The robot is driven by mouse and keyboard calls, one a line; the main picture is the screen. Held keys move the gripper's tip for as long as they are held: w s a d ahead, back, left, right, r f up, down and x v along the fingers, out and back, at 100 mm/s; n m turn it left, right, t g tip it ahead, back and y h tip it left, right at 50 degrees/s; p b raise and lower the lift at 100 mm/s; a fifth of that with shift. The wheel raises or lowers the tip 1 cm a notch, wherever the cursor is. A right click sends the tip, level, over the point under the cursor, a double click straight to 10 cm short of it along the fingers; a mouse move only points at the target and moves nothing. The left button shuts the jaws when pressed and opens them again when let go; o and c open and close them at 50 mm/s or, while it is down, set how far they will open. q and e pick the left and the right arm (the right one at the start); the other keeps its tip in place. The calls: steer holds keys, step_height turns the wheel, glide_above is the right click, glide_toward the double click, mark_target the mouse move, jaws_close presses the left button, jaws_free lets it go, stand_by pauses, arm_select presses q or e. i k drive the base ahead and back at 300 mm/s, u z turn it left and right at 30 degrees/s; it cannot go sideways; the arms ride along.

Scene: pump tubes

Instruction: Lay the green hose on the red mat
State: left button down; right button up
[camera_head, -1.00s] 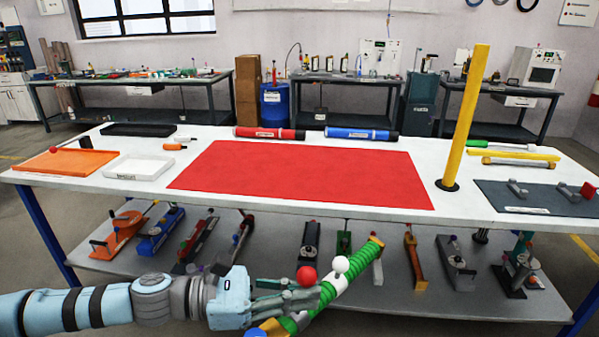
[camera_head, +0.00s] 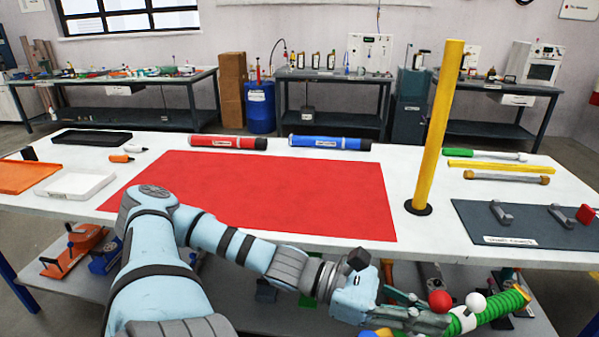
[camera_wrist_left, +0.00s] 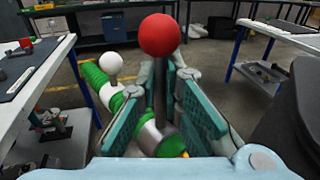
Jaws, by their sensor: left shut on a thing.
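The red mat (camera_head: 250,190) lies flat and bare on the white table. My left gripper (camera_head: 428,317) is shut on the green hose (camera_head: 503,306), low in front of the table's near edge, to the right of the mat. The hose is ribbed green with pale bands and a yellow end, and tilts up to the right. A red ball (camera_head: 440,301) and a white ball (camera_head: 475,302) show beside it. In the left wrist view the hose (camera_wrist_left: 97,80) runs between the teal finger pads (camera_wrist_left: 163,95), which partly hide it. My right gripper is out of view.
A yellow post (camera_head: 435,130) stands upright right of the mat. A dark grey board (camera_head: 480,225) lies at the right. Red (camera_head: 228,142) and blue (camera_head: 330,142) cylinders lie behind the mat. A white tray (camera_head: 75,184) is at the left. A lower shelf holds several devices.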

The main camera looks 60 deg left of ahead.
mark_target(243, 198)
steer(key=u, duration=0.2)
steer(key=i, duration=0.8)
steer(key=u, duration=1)
steer(key=i, duration=0.35)
steer(key=u, duration=0.4)
